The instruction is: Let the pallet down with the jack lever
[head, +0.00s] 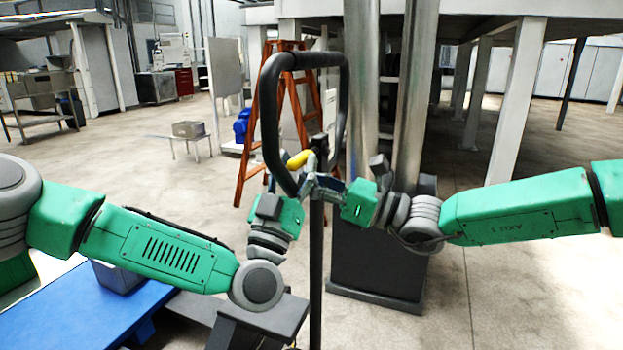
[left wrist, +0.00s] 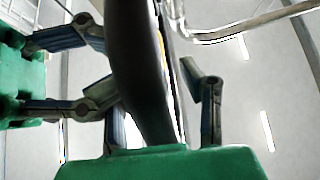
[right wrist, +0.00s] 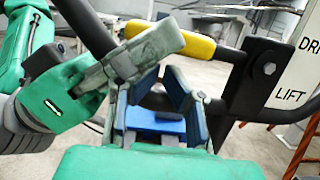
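The jack's black loop handle (head: 270,110) stands upright in the middle of the head view. Its yellow lever (head: 299,158) sits inside the loop and shows larger in the right wrist view (right wrist: 186,38). My left gripper (head: 300,185) is open, with its fingers on either side of a black handle bar (left wrist: 142,75). In the right wrist view, one of its fingers crosses close to the lever; contact is unclear. My right gripper (head: 326,186) is open and seems empty, just below the lever. A flat blue surface (head: 60,325), possibly the pallet, lies at lower left.
A grey bin (head: 120,275) sits on the blue surface. A white sign (right wrist: 298,75) reading "LIFT" is beside the lever. Behind stand an orange ladder (head: 251,150), two metal columns (head: 413,90) and a dark base block (head: 380,265). Open floor lies to the left and right.

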